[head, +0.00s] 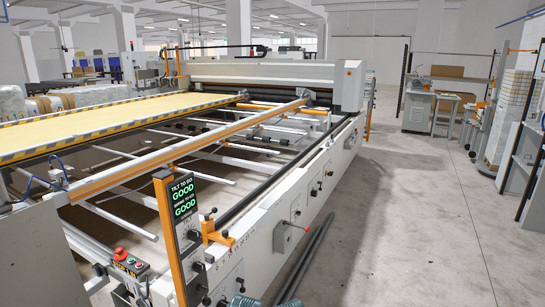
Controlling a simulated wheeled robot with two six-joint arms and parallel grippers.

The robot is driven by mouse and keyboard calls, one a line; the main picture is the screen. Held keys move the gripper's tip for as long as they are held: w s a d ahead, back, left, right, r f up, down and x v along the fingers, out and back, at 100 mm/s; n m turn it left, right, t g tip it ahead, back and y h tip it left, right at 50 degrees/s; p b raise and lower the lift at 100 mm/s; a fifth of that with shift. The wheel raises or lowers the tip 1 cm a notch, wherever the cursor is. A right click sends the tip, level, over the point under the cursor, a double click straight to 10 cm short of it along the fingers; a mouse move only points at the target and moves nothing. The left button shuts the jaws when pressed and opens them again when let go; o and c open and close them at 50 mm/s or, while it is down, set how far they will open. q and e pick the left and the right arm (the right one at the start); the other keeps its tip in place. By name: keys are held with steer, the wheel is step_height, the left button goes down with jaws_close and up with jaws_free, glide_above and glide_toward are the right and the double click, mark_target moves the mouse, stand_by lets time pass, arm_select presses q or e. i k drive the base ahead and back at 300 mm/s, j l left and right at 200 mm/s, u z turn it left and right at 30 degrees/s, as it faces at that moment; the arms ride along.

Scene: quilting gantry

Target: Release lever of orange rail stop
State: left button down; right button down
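An orange rail stop (218,236) sits on the near end of the dark rail along the right side of the white gantry frame. A small dark lever with a knob (212,213) stands up from it, close to the right edge of the display post. The stop is small here, and I cannot tell whether the lever is clamped or loose. Neither of my grippers can be made out in the head view.
An orange post with a display (182,202) reading "GOOD" twice stands left of the stop. A red-tipped handle (296,227) juts from the frame's side. Dark bars (308,258) show beside the frame. A red button box (125,260) is lower left.

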mark_target(213, 209)
steer(key=k+j+u, duration=0.3)
steer(key=k+j, duration=0.2)
steer(key=j, duration=0.2)
steer(key=k+j+u, duration=0.15)
steer(key=j, duration=0.25)
steer(key=k+j+u, duration=0.15)
steer(key=k+j, duration=0.15)
steer(key=j, duration=0.15)
steer(key=i+l, duration=0.1)
steer(key=l, duration=0.3)
steer(key=i+l, duration=0.1)
steer(key=l, duration=0.3)
steer(key=i+l, duration=0.1)
steer(key=l, duration=0.35)
steer(key=i+l, duration=0.1)
steer(key=l, duration=0.3)
steer(key=i+l, duration=0.1)
steer(key=l, duration=0.3)
steer(key=i+l+u, duration=0.15)
steer(key=i+l, duration=0.4)
steer(key=i, duration=0.25)
steer(key=i+l+u, duration=0.2)
steer(key=i+l, duration=0.4)
steer(key=i, duration=0.2)
